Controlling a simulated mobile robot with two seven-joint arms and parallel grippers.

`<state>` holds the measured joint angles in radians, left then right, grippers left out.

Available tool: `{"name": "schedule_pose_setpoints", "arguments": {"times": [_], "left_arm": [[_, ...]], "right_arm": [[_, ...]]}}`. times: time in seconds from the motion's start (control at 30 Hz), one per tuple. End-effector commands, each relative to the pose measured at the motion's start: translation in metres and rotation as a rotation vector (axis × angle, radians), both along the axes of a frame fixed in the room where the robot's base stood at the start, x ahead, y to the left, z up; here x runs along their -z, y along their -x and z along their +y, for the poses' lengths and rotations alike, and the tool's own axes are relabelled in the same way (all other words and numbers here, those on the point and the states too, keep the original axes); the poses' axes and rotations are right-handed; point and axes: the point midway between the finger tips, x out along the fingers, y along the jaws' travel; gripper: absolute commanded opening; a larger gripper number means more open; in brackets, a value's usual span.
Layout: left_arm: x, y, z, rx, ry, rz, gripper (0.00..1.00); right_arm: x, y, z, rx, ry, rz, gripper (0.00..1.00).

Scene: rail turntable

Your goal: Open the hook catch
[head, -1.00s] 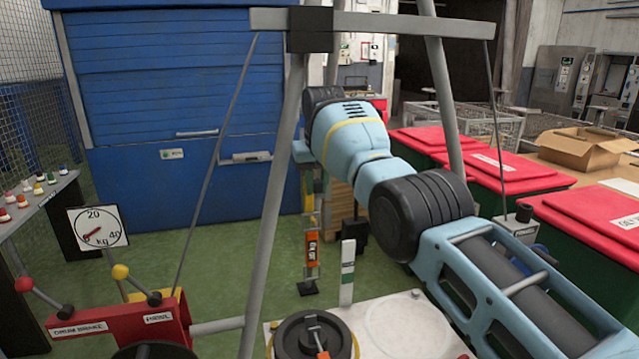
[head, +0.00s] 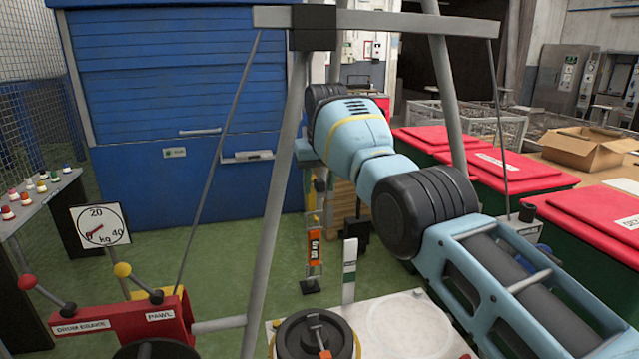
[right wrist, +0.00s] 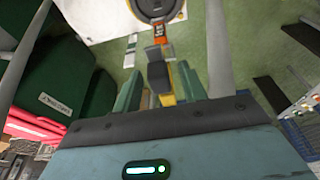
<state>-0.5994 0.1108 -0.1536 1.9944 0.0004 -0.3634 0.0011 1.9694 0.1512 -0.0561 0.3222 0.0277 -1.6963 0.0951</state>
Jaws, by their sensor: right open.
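In the right wrist view, the green fingers of my right gripper (right wrist: 160,92) are apart. A dark block (right wrist: 157,76) and a yellow piece of the catch show between or just beyond them. I cannot tell whether they touch. My left gripper is out of view.
A round black device (head: 297,340) sits on the white plate. A red lever stand (head: 130,318) is at lower left, a kg dial (head: 99,225) behind it. Red-lidded bins (head: 500,170) stand right.

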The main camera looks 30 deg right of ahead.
Motion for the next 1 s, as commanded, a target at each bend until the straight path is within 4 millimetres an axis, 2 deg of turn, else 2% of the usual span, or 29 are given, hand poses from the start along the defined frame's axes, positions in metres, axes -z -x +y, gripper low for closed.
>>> {"name": "schedule_pose_setpoints", "arguments": {"times": [0.3,0.5,0.7,1.0], "left_arm": [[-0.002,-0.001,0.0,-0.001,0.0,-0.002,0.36],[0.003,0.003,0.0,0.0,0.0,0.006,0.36],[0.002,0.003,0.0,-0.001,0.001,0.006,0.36],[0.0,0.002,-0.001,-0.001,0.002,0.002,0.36]], "right_arm": [[-0.046,0.011,0.003,0.0,0.0,-0.004,0.42],[-0.065,0.016,0.004,-0.001,0.0,0.001,0.42],[-0.073,0.018,0.005,-0.001,0.0,0.001,0.42],[-0.074,0.018,0.005,0.0,0.0,0.0,0.42]]}}
